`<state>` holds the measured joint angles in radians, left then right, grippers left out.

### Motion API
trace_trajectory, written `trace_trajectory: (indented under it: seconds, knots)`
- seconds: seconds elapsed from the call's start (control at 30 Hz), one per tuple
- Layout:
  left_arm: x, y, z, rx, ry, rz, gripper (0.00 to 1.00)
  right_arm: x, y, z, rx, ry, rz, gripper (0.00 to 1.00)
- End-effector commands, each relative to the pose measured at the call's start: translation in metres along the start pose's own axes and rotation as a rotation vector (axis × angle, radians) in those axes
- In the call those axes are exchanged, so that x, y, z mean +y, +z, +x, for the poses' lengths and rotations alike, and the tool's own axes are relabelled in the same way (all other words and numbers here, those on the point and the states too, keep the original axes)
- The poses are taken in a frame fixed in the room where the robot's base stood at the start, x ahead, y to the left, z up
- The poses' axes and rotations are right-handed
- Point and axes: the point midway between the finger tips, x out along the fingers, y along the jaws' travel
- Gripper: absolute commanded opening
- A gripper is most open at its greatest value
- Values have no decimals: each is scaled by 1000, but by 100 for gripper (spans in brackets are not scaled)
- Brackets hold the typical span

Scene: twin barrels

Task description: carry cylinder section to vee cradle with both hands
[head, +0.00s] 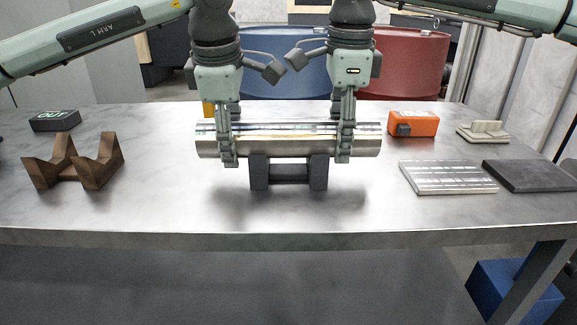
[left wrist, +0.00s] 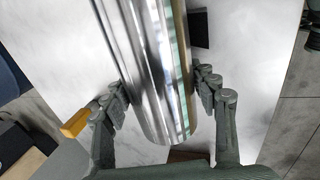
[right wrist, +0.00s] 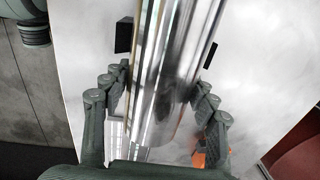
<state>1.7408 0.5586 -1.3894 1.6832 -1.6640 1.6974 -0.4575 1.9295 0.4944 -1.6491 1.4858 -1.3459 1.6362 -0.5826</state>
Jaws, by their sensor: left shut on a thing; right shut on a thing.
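The shiny metal cylinder section (head: 285,142) lies level across the middle of the table, over a dark two-post stand (head: 289,173). I cannot tell whether it rests on the posts or is just clear of them. My left gripper (head: 229,150) is shut on its left part and my right gripper (head: 344,148) on its right part. In the left wrist view the cylinder (left wrist: 150,70) passes between my fingers; the right wrist view shows the cylinder (right wrist: 170,75) likewise. The brown vee cradle (head: 75,170), with two notched ends, stands empty at the left of the table.
A dark box (head: 55,121) stands behind the cradle. An orange box (head: 413,122), a beige block (head: 483,131), a silver plate (head: 447,177) and a dark slab (head: 531,175) occupy the right. Blue (head: 285,70) and red (head: 403,62) barrels stand behind. Tabletop between cradle and stand is clear.

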Motion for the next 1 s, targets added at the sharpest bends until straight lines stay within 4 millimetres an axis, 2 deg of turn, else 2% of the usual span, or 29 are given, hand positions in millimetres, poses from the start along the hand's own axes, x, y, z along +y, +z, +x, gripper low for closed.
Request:
trace_trajectory:
  seconds: [0.1,0.13,0.27,0.57,0.67,0.77,1.0]
  knots:
    - [-1,2,5,-6,7,1,0,-1,1,5,-6,-9,1,0]
    - [-2,1,6,-2,-1,3,62,0,1,5,-2,-3,0,62]
    - [-2,1,5,-1,-1,2,78,0,0,5,-1,-2,0,78]
    - [-2,0,5,0,0,0,79,0,0,6,0,0,0,79]
    - [-1,0,-1,0,1,0,79,0,0,6,0,0,0,79]
    - [-1,1,-15,-2,2,0,79,0,0,6,0,0,0,79]
    - [-1,1,-66,-2,3,1,79,1,0,6,0,0,0,79]
